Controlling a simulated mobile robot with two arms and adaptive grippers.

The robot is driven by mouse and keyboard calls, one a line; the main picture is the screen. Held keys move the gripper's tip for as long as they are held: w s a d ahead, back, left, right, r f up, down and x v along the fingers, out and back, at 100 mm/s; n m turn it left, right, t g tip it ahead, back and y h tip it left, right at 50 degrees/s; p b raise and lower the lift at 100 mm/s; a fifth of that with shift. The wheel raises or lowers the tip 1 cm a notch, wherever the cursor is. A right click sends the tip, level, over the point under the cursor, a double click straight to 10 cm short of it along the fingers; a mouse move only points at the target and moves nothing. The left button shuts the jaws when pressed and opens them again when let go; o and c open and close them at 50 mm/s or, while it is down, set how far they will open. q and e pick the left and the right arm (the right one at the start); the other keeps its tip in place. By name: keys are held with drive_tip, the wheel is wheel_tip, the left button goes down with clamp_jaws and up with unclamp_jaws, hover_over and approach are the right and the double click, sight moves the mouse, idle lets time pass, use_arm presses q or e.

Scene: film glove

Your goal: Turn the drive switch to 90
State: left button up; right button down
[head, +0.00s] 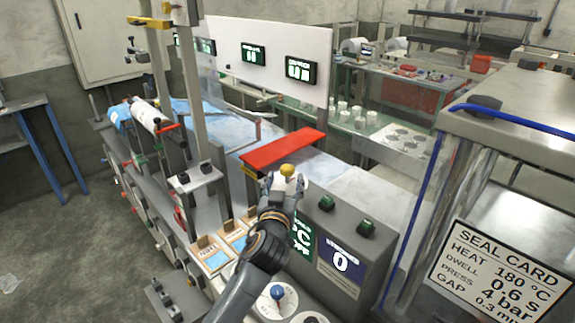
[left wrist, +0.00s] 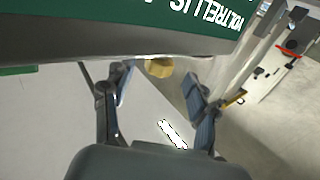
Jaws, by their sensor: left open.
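My left gripper (head: 284,182) is above the machine's front panel in the head view, its fingers spread. A yellow knob-like piece (head: 288,170) on a white base shows at its fingertips. In the left wrist view the open gripper (left wrist: 157,78) has a yellow piece (left wrist: 158,67) beyond and between its fingers; I cannot tell whether they touch. A round white dial with a blue knob (head: 278,292) lies below my arm, and another dial (head: 310,319) is cut off at the bottom edge. I cannot tell which control is the drive switch. A blue display (head: 340,262) reads 0.
A red bar (head: 283,148) lies just behind the gripper. Two green-topped buttons (head: 326,203) (head: 366,227) are on the grey panel to the right. A seal card (head: 502,277) and metal cabinet stand at the right. Labelled wooden holders (head: 212,258) sit left of my arm.

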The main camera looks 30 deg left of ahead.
sight(286, 175)
use_arm(q)
drive_tip(key=shift+p+x, duration=0.55)
drive_tip(key=shift+x, duration=1.95)
drive_tip(key=c, duration=1.2)
